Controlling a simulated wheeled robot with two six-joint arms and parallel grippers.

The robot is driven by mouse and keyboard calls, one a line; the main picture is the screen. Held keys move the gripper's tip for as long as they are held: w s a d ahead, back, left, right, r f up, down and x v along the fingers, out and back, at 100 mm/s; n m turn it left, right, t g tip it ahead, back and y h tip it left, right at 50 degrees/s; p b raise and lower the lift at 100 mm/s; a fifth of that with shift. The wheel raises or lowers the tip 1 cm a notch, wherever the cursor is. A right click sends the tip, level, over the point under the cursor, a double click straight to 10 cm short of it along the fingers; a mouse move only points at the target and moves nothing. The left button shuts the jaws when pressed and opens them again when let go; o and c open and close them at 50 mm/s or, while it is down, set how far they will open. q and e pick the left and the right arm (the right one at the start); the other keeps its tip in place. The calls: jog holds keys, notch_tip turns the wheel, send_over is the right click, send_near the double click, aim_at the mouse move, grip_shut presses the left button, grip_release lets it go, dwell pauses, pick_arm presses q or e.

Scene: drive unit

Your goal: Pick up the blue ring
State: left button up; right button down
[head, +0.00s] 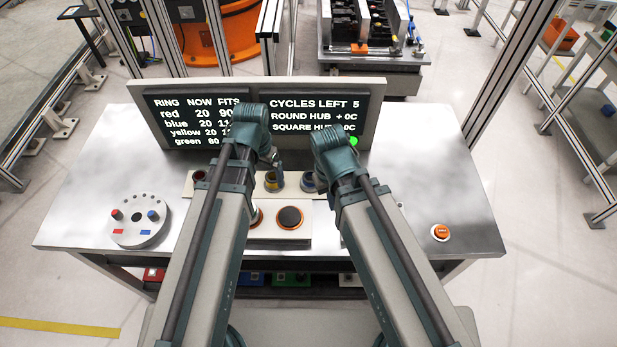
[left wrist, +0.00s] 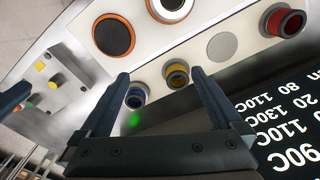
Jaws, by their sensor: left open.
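The blue ring (head: 308,182) sits in a round holder on the pale strip in front of the display, close by my right arm's wrist. In the left wrist view the blue ring (left wrist: 136,97) shows just inside the left-hand finger. The yellow ring (left wrist: 177,75) shows beside it, closer to the other finger. My left gripper (left wrist: 160,76) is open and empty, pointing toward the strip; in the head view it (head: 274,160) is small and partly hidden by its arm. My right gripper's jaws are hidden behind its wrist.
A red ring (left wrist: 283,22) sits at the strip's other end, past an empty grey disc (left wrist: 222,46). The display (head: 378,110) stands behind the strip. A round grey plate with red and blue pegs (head: 138,222) lies at left, an orange button (head: 440,232) at right.

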pick_arm(q)
jog(key=w+d+m, duration=0.4)
jog(key=w+m, duration=0.1)
jog(key=m, duration=0.1)
jog(key=m+h+b, duration=0.1)
jog(key=m+b, duration=0.6)
jog(key=b, duration=0.1)
send_over(310, 178)
jog(key=s+a, duration=0.1)
jog(key=s, duration=0.1)
jog(key=shift+g, duration=0.3)
notch_tip(310, 178, down, 8)
jog(key=shift+w+a, duration=0.1)
pick_arm(e)
notch_tip(310, 178, down, 8)
jog(key=shift+f, duration=0.1)
pick_arm(q)
jog(key=f+b, duration=0.2)
jog(key=d+f+b, duration=0.1)
jog(key=f+b, duration=0.2)
jog(key=shift+w+d+f+b, duration=0.1)
jog(key=shift+d+f+b, duration=0.1)
jog(key=shift+b, duration=0.1)
pick_arm(e)
notch_tip(310, 178, down, 5)
jog(key=shift+f, duration=0.15)
pick_arm(q)
jog(key=shift+r, duration=0.1)
grip_shut()
